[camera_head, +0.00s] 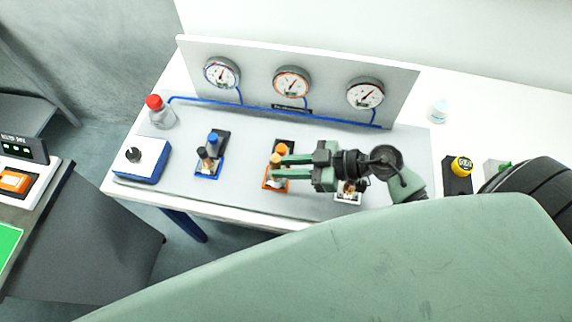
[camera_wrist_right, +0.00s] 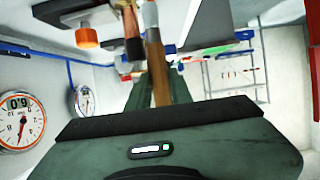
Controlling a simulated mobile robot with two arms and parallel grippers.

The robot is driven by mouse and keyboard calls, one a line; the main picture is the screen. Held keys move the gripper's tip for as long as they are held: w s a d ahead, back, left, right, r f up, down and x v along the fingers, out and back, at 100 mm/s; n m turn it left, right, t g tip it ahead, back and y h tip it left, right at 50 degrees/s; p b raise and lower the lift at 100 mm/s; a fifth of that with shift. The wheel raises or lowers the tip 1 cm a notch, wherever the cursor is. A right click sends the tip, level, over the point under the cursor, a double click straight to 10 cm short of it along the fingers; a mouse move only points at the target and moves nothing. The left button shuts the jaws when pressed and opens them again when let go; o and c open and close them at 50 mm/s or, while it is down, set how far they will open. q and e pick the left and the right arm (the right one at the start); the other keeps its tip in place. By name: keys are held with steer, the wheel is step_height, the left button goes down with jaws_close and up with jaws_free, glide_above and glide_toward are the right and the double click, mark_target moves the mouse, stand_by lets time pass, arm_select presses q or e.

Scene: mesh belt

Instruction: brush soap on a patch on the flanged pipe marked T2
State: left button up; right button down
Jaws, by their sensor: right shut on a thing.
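My right gripper (camera_head: 280,167) reaches in from the right over the orange station (camera_head: 284,149) in the middle of the bench panel. In the right wrist view, its green fingers close around a slim brown handle with a pale upper end, which looks like the brush (camera_wrist_right: 157,72). An orange cap (camera_wrist_right: 87,38) and a copper-brown pipe (camera_wrist_right: 133,35) show close beside it. Whether the brush touches them I cannot tell. A blue station (camera_head: 212,152) stands to the left, and a white one (camera_head: 349,196) is partly hidden under my wrist. I cannot read a T2 mark. My left gripper is not in view.
Three round gauges (camera_head: 291,82) on an upright board stand behind the stations, with blue tubing (camera_head: 270,117) below. A red-capped bottle (camera_head: 162,117) and a blue box with a black knob (camera_head: 133,155) are at left.

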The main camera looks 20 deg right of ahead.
steer(key=shift+w+a, duration=0.55)
steer(key=shift+a, duration=0.25)
steer(key=shift+s+d, duration=0.1)
steer(key=shift+s+d, duration=0.25)
steer(key=shift+d, duration=0.15)
steer(key=shift+s+a, duration=0.1)
steer(key=shift+a, duration=0.05)
steer(key=s+a+r, duration=0.2)
steer(key=s+r, duration=0.2)
steer(key=r, duration=0.3)
steer(key=shift+a, duration=0.3)
stand_by(0.5)
